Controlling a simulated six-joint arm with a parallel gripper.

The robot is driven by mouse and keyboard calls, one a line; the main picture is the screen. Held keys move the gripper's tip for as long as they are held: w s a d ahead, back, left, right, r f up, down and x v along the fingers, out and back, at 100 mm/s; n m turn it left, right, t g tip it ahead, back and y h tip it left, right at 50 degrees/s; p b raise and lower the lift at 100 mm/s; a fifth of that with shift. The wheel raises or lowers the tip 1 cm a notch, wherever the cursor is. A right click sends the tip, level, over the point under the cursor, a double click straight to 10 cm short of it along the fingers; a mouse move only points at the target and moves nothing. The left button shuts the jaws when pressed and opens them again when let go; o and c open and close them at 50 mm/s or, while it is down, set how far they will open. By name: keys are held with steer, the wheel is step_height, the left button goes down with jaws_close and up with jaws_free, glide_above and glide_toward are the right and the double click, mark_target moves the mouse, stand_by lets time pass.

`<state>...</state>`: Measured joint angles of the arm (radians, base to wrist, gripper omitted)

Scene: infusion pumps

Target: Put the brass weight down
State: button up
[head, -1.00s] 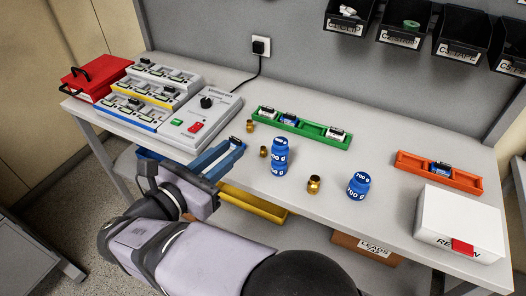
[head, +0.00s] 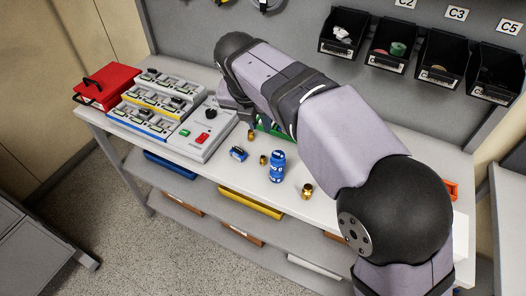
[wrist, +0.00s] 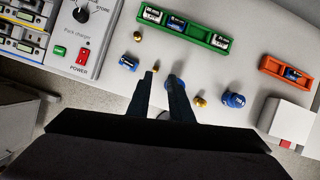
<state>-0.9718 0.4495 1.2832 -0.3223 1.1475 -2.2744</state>
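Three brass weights stand on the table. One is by the pump charger (head: 251,134). The small brass weight (wrist: 155,68) shows by the left fingertip, partly covered. The larger brass weight (wrist: 200,101) is right of the right finger. In the head view my arm hides the gripper.
A blue pack (head: 238,153) lies by the charger (head: 205,132). A green rack (wrist: 186,26), orange rack (wrist: 288,73), another blue weight (wrist: 233,100) and white box (wrist: 285,120) stand farther right. Black bins (head: 446,60) hang at the back.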

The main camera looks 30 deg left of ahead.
glide_toward(262, 158)
steer(key=f, duration=0.2)
steer(key=shift+w+p+x, duration=0.2)
steer(key=shift+p+x, duration=0.35)
steer(key=shift+x, duration=1.35)
steer(key=shift+w+p+x, duration=0.2)
steer(key=shift+p+x, duration=0.3)
steer(key=shift+x, duration=1.35)
steer(key=shift+r, duration=0.2)
jaws_close()
